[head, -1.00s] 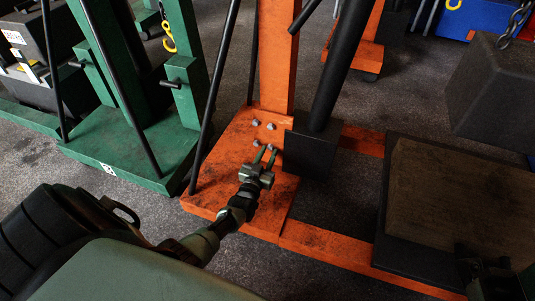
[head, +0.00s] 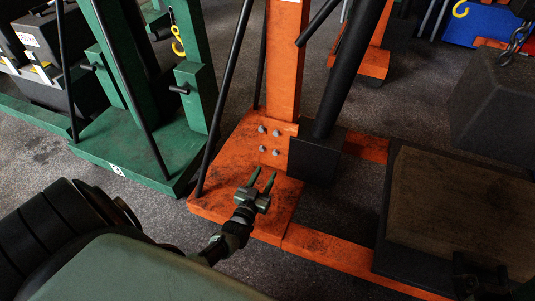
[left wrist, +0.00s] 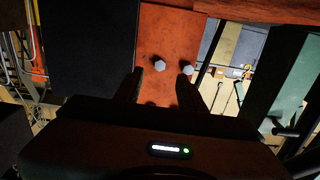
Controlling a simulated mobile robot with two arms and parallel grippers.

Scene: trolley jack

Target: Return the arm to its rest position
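The orange trolley jack (head: 285,70) stands in the middle of the head view, with an upright post, a black slanted cylinder (head: 350,65) and an orange base plate (head: 230,170). My left gripper (head: 262,173) is above the near part of that base, its two fingers apart with nothing between them. In the left wrist view its fingers (left wrist: 160,88) point at an orange surface with two bolt heads (left wrist: 160,65). I see no contact there. A dark part at the lower right of the head view (head: 482,278) seems to be my right gripper; its fingers are unclear.
A green jack (head: 130,140) stands at the left, with black cases (head: 50,40) behind it. A block with a brown top (head: 460,210) lies at the right, below a grey block (head: 495,100) near a chain (head: 517,40). Bare dark floor shows between the jacks.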

